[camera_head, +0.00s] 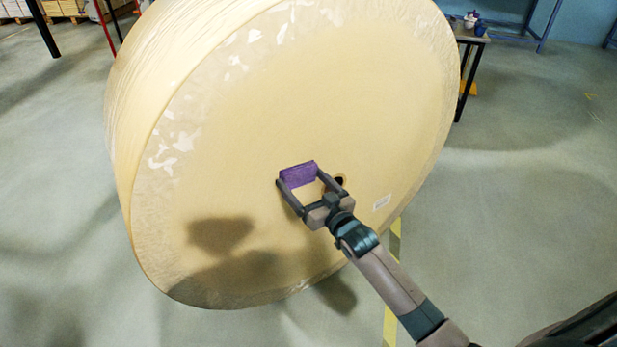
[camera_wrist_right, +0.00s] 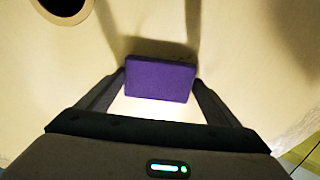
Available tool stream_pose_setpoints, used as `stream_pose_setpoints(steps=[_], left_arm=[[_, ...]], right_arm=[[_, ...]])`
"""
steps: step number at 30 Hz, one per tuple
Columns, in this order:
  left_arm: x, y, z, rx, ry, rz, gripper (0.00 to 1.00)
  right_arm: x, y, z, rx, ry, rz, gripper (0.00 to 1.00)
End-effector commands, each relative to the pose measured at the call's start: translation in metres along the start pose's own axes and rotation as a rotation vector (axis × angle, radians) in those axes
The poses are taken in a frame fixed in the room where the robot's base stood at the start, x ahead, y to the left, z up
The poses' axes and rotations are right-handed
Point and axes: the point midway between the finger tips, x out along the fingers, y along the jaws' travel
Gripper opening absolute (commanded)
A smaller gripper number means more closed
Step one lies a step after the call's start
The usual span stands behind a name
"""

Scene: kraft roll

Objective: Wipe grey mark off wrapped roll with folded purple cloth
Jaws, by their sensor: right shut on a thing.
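The wrapped roll (camera_head: 300,90) is large and cream-coloured, with its flat round end facing me. My right gripper (camera_head: 298,180) is shut on the folded purple cloth (camera_head: 298,173), in front of the roll's end, just left of the core hole. In the right wrist view the cloth (camera_wrist_right: 160,80) spans between the fingertips of the gripper (camera_wrist_right: 158,92), close to the roll's face (camera_wrist_right: 235,60); contact is not clear. Small faint dark strokes (camera_wrist_right: 184,58) show at the cloth's upper edge; I cannot tell whether they are the grey mark. My left gripper is not in view.
A small table (camera_head: 470,36) stands behind at the right. Open floor (camera_head: 530,200) lies to the right, with a yellow line (camera_head: 391,300).

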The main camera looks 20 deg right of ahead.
Motion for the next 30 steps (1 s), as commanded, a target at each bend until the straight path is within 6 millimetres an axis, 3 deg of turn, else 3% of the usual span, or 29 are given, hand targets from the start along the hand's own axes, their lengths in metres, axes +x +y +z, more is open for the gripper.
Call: stream_pose_setpoints(steps=[6,20,30], left_arm=[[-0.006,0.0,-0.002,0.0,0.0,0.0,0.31],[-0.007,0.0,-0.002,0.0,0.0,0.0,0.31],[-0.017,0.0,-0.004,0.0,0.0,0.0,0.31]], right_arm=[[0.002,-0.013,0.0,0.002,0.001,-0.002,0.67],[0.002,-0.017,0.001,0.002,0.002,-0.003,0.67],[0.0,-0.04,0.002,0.005,0.001,-0.004,0.67]])
